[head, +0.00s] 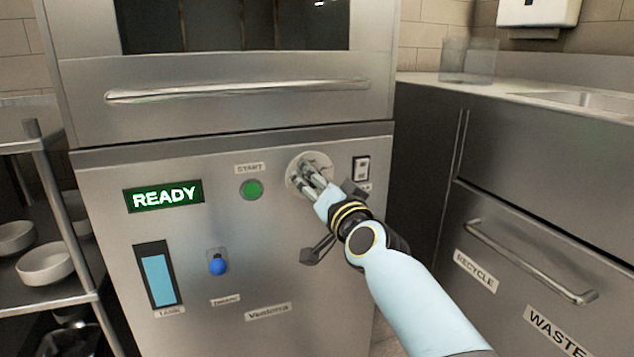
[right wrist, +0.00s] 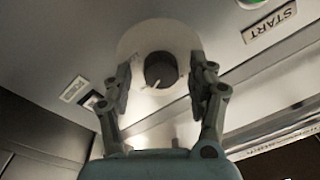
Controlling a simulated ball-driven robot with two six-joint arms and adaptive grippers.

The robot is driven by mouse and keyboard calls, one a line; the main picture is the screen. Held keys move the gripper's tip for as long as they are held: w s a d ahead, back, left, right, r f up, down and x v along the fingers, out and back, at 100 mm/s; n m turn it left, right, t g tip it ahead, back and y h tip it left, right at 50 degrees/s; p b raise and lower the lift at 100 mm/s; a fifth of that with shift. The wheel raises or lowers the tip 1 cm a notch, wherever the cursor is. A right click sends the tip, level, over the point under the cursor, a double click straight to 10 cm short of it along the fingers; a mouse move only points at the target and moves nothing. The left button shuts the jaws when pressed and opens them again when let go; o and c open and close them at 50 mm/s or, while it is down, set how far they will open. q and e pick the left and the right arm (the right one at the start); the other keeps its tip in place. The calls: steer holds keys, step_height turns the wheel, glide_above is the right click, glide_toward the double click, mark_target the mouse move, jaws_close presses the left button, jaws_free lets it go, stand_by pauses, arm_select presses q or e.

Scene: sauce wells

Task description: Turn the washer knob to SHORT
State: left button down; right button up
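The washer knob (right wrist: 160,69) is a dark round knob on a pale round dial plate (right wrist: 140,38). A small white pointer mark shows at its lower edge in the right wrist view. In the head view the dial plate (head: 312,158) is on the washer's steel front, right of the START button, and my gripper hides the knob. My right gripper (head: 308,176) reaches up to the dial. In the right wrist view its fingers (right wrist: 160,88) stand open on either side of the knob, with visible gaps. I cannot read any dial labels. My left gripper is not in view.
A green START button (head: 251,190) and a lit READY display (head: 164,196) are left of the dial. A rocker switch (head: 361,168) is close on its right. A blue-tipped lever (head: 218,264) is lower left. The door handle bar (head: 240,90) runs above.

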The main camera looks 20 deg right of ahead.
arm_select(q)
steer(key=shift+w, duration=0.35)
arm_select(e)
steer(key=s, duration=1.2)
steer(key=shift+d+f, duration=0.35)
steer(key=shift+f, duration=0.1)
